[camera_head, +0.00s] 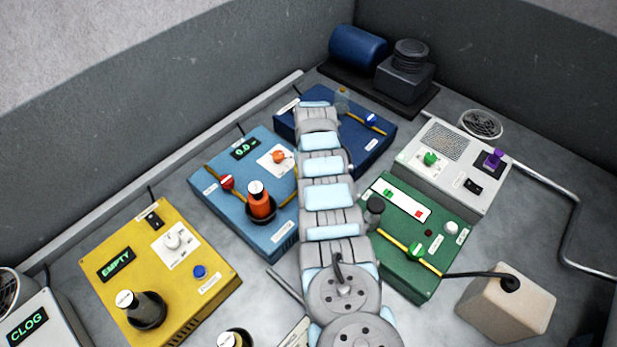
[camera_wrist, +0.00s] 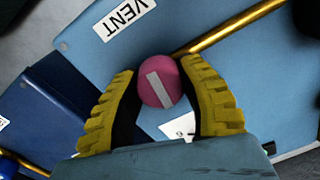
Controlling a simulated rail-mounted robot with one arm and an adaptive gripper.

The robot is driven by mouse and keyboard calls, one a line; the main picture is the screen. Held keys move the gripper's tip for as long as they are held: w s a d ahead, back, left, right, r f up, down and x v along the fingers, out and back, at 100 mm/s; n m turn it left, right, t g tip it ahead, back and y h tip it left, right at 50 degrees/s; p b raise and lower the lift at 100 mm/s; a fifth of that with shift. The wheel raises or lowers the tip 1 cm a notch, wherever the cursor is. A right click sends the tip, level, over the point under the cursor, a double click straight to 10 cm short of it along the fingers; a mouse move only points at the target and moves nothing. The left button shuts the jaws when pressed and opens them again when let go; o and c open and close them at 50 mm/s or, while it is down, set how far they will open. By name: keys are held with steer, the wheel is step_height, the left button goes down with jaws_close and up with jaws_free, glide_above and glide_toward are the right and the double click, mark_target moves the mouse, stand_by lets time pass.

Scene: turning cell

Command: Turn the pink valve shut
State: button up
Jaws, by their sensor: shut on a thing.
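The pink valve (camera_wrist: 160,82) is a round knob with a white bar on its face. It sits at the end of the visible brass pipe (camera_wrist: 236,27) on the light blue box, close to a VENT label (camera_wrist: 125,17). The white bar points across the pipe's line. My gripper (camera_wrist: 160,75) has its yellow ribbed fingers on both sides of the knob and is shut on it. In the head view the light blue box (camera_head: 231,201) shows, but my arm hides the pink valve and my gripper.
On the light blue box are a red valve (camera_head: 227,182), an orange bottle (camera_head: 261,204) and an orange knob (camera_head: 278,157). A dark blue box (camera_head: 378,140) stands behind, a green box (camera_head: 400,273) to the right, a yellow box (camera_head: 195,294) to the left.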

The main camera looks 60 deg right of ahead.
steer(key=shift+f+n, duration=0.15)
steer(key=shift+n, duration=0.65)
steer(key=o, duration=1.2)
steer(key=shift+r, duration=0.25)
steer(key=shift+r, duration=0.6)
step_height(320, 180, up, 10)
steer(key=shift+s+d+r, duration=0.1)
steer(key=shift+d+r, duration=0.05)
steer(key=shift+r, duration=0.1)
